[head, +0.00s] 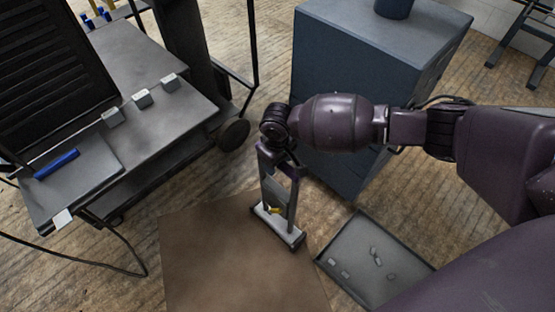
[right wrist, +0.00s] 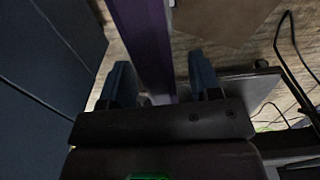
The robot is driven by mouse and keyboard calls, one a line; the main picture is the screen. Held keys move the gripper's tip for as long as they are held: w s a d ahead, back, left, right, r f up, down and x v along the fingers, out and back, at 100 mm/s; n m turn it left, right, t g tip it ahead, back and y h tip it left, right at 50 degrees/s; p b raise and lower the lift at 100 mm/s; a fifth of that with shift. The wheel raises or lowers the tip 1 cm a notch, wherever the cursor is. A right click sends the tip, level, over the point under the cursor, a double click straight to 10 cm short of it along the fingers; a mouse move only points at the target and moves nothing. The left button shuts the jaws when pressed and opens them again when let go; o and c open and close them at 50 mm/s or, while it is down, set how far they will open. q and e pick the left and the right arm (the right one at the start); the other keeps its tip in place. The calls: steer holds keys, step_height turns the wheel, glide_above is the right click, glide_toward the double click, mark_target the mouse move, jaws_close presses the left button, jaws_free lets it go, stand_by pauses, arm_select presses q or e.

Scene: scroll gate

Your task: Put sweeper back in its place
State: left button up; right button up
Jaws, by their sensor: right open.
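My right gripper (right wrist: 161,75) is open in the right wrist view, its two dark blue fingers apart. A long purple bar (right wrist: 145,35) runs between and beyond them; I cannot tell whether it touches either finger. In the head view my right gripper (head: 278,170) hangs down from the wrist. Below it, over the brown sheet, is an upright narrow frame with a pale flat foot (head: 276,224) and a small yellow spot. This may be the sweeper, but where it meets the gripper is unclear. My left gripper is not in view.
A grey table (head: 150,63) with small blocks and a blue rod (head: 57,163) stands at left. A blue-grey cabinet (head: 345,60) stands behind the wrist. A brown sheet (head: 235,275) and a shallow tray (head: 340,280) with small pieces are on the floor. Cables trail at left.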

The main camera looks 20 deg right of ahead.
steer(key=shift+s+f, duration=0.1)
steer(key=shift+f, duration=0.05)
steer(key=r+p, duration=0.4)
steer(key=r, duration=0.6)
steer(key=shift+w, duration=0.2)
steer(key=shift+s+r, duration=0.1)
steer(key=shift+r, duration=0.5)
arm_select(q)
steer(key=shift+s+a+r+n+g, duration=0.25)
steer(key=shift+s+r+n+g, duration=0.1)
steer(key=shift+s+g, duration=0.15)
